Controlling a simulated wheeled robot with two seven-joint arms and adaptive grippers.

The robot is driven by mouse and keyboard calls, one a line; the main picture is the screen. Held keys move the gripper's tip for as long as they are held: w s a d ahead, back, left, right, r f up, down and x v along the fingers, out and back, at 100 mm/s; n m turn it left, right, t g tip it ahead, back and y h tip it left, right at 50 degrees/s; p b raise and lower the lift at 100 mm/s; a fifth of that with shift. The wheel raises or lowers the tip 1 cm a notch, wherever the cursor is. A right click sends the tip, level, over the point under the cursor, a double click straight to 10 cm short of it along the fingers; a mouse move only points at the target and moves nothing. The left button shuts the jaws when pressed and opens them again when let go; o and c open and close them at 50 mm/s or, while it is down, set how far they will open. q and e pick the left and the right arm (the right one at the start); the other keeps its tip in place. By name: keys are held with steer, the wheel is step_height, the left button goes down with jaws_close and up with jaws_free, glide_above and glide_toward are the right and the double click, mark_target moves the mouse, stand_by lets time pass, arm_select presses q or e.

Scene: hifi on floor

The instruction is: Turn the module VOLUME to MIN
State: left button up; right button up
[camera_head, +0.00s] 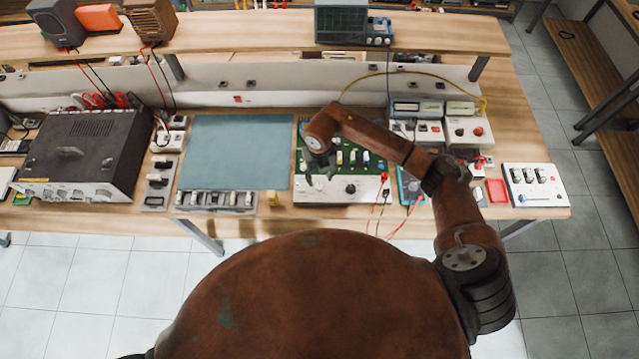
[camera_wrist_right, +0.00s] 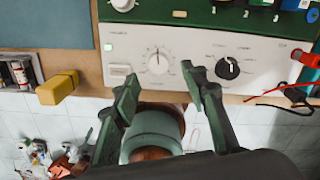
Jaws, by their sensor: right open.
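The module (camera_head: 340,190) is a green circuit board with a white front panel, on the table near its front edge. In the right wrist view its panel (camera_wrist_right: 200,45) carries a white dial knob (camera_wrist_right: 158,63) in the middle, with a scale around it. I cannot read which is VOLUME. My right gripper (camera_head: 320,177) is open above the panel's left part. In the wrist view its fingertips (camera_wrist_right: 158,78) are on either side of the white dial knob, apart from it. My left gripper is not in view.
A blue-grey mat (camera_head: 235,150) and a dark amplifier (camera_head: 85,150) are to the left. Red and black leads (camera_head: 380,205) hang at the module's right. White instrument boxes (camera_head: 468,131) and a white switch panel (camera_head: 534,185) stand further right. A yellow block (camera_wrist_right: 57,88) sits left of the module.

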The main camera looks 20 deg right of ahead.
mark_target(320, 186)
steer(key=shift+f+p, duration=0.3)
steer(key=shift+f, duration=2.35)
steer(key=shift+c, duration=0.4)
jaws_close()
